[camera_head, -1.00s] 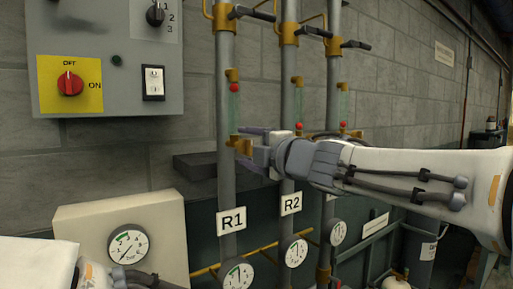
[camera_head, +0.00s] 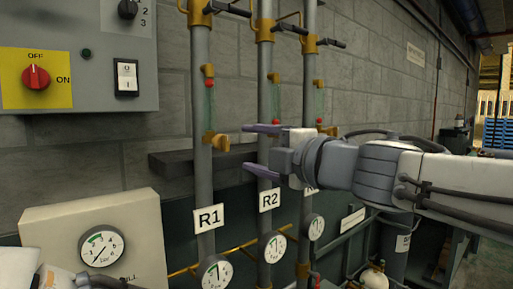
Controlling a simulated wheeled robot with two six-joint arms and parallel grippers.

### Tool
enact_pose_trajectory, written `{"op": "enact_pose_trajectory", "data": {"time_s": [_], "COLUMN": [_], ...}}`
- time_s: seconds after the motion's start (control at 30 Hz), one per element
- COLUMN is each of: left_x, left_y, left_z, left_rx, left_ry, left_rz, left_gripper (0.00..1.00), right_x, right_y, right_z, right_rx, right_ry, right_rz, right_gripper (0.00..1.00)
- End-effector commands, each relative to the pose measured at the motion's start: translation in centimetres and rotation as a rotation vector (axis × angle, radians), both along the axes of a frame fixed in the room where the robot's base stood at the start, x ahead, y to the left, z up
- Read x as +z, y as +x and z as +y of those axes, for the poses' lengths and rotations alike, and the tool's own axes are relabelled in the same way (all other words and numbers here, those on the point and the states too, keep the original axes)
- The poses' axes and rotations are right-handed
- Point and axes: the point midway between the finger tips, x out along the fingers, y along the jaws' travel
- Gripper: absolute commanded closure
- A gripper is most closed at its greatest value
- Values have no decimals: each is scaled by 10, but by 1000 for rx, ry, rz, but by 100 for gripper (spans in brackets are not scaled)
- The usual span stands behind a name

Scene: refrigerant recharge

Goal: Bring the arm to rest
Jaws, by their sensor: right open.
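My right gripper (camera_head: 256,150) comes in from the right in the head view. It is open and empty, with its two fingers apart and pointing left. It shows in front of the R2 pipe (camera_head: 264,97), a little right of the R1 pipe (camera_head: 202,110) and its brass fitting (camera_head: 217,141). My left arm shows only as a small part at the bottom left corner, and its gripper cannot be seen.
A control panel (camera_head: 95,50) with a red knob (camera_head: 36,77) hangs at the upper left. A cream gauge box (camera_head: 142,240) stands below it. Pipes with valve levers, sight glasses and gauges (camera_head: 214,272) fill the middle. Yellow lines (camera_head: 182,271) run low between them.

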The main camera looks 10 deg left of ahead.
Motion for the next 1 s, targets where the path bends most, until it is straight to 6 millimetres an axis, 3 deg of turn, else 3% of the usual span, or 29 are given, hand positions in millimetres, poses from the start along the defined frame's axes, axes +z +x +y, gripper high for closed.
{"op": "enact_pose_trajectory", "data": {"time_s": [0.33, 0.47, 0.57, 0.6, 0.73, 0.87, 1.0], "left_x": [0, 0, 0, 0, 0, 0, 0], "left_y": [0, 0, 0, 0, 0, 0, 0], "left_z": [0, 0, 0, 0, 0, 0, 0], "left_rx": [0, 0, 0, 0, 0, 0, 0], "left_ry": [0, 0, 0, 0, 0, 0, 0], "left_rz": [0, 0, 0, 0, 0, 0, 0], "left_gripper": [17, 17, 17, 17, 17, 17, 17], "right_x": [-2, -23, -70, -97, -189, -272, -340], "right_y": [0, 10, 21, 22, 4, -42, -113], "right_z": [-2, -11, -33, -44, -80, -111, -138], "right_rx": [-6, -90, -247, -328, -577, -811, -1043], "right_ry": [4, 63, 149, 182, 236, 240, 199], "right_rz": [8, 128, 352, 467, 819, 1141, 1450], "right_gripper": [29, 29, 29, 29, 29, 29, 29]}}
